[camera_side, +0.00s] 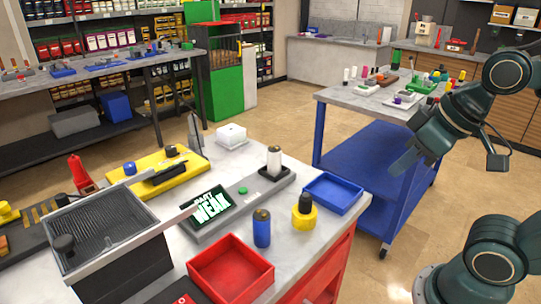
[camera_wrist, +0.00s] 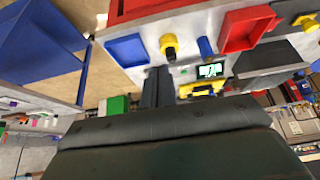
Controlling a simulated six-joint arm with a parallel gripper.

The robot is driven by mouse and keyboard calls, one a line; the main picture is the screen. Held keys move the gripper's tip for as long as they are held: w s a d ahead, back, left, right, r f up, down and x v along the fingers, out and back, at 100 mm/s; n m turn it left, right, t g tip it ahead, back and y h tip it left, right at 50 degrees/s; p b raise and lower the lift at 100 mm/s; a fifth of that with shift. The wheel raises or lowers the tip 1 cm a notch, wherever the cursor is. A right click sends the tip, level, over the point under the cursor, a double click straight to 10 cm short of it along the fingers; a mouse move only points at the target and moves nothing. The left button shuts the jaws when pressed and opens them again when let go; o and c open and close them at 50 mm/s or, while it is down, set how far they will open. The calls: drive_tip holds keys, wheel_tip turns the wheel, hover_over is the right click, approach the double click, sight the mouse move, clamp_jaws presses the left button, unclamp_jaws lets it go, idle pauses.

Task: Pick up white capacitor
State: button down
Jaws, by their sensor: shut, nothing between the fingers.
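The white capacitor (camera_side: 274,160) is a small upright cylinder with a dark top. It stands in the dark socket at the far right end of a grey tester (camera_side: 236,208), whose screen reads "WEAK". My gripper (camera_side: 403,162) is well to the right of it in the side view, in the air beyond the bench edge, with its fingers pointing down and left. In the wrist view my gripper (camera_wrist: 158,72) shows two dark fingers close together, shut and empty. I cannot make out the white capacitor in the wrist view; the fingers may hide it.
A blue capacitor (camera_side: 262,228) and a yellow one (camera_side: 304,212) stand near the tester. A blue tray (camera_side: 332,208) and a red tray (camera_side: 268,282) sit by the bench's right edge. A blue cart (camera_side: 356,165) with small parts stands behind.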

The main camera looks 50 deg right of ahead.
idle(0.3)
drive_tip(key=c, duration=0.8)
unclamp_jaws()
drive_tip(key=shift+c, duration=0.2)
drive_tip(key=shift+r, duration=0.1)
drive_tip(key=w+d+r+m+g, duration=0.1)
drive_tip(key=w+r+m, duration=0.25)
drive_tip(key=w, duration=0.55)
drive_tip(key=w+d+r+m+g, duration=0.1)
drive_tip(key=w+r+m+g, duration=0.15)
drive_tip(key=w+m, duration=0.4)
drive_tip(key=w+d+f+m+g, duration=0.1)
drive_tip(key=w+d+f+m, duration=0.1)
drive_tip(key=w, duration=0.8)
drive_tip(key=w+d+f+m+g, duration=0.1)
drive_tip(key=w+d+f+m, duration=0.1)
drive_tip(key=w+f+m, duration=0.3)
drive_tip(key=w+m, duration=0.1)
drive_tip(key=w, duration=0.3)
drive_tip(key=shift+w+f, duration=0.3)
drive_tip(key=shift+w, duration=0.05)
